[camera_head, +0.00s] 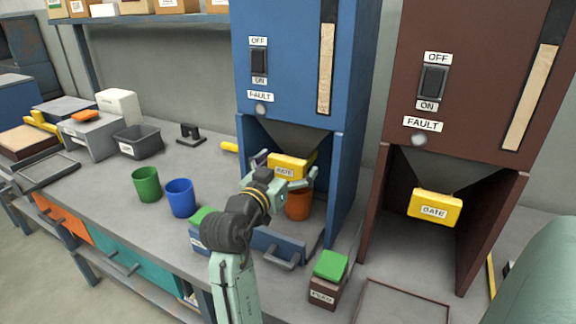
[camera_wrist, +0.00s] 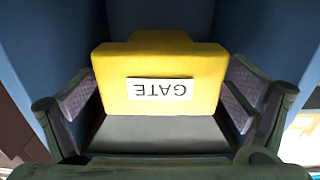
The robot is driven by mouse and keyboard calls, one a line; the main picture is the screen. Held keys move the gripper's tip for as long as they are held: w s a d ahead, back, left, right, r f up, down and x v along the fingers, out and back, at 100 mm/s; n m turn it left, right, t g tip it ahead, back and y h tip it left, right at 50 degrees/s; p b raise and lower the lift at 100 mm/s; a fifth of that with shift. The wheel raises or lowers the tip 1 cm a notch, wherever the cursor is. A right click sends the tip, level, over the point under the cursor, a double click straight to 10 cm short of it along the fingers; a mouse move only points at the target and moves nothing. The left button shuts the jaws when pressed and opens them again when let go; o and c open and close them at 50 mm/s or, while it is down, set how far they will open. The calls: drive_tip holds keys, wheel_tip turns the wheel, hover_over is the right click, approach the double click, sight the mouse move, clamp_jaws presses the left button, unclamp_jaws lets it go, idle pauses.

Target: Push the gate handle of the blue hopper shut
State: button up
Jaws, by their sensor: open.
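The blue hopper (camera_head: 285,60) stands on the bench in the head view, with an OFF/ON switch and a FAULT lamp on its front. Its yellow gate handle (camera_head: 289,164), labelled GATE, is under the funnel. My gripper (camera_head: 286,175) is open inside the hopper's bay, right at the handle. In the wrist view the gate handle (camera_wrist: 160,75) fills the middle, with its label upside down. My gripper's fingers (camera_wrist: 160,105) are spread to either side of it. I cannot tell whether they touch it. My arm hides part of the bay.
An orange cup (camera_head: 299,204) stands below the gate. Blue walls flank the bay. A brown hopper (camera_head: 465,80) with its own yellow gate handle (camera_head: 434,208) stands to the right. Green (camera_head: 146,185) and blue (camera_head: 180,197) cups stand to the left. A green-topped FEED block (camera_head: 329,275) sits in front.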

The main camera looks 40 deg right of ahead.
drive_tip(key=v, duration=1.2)
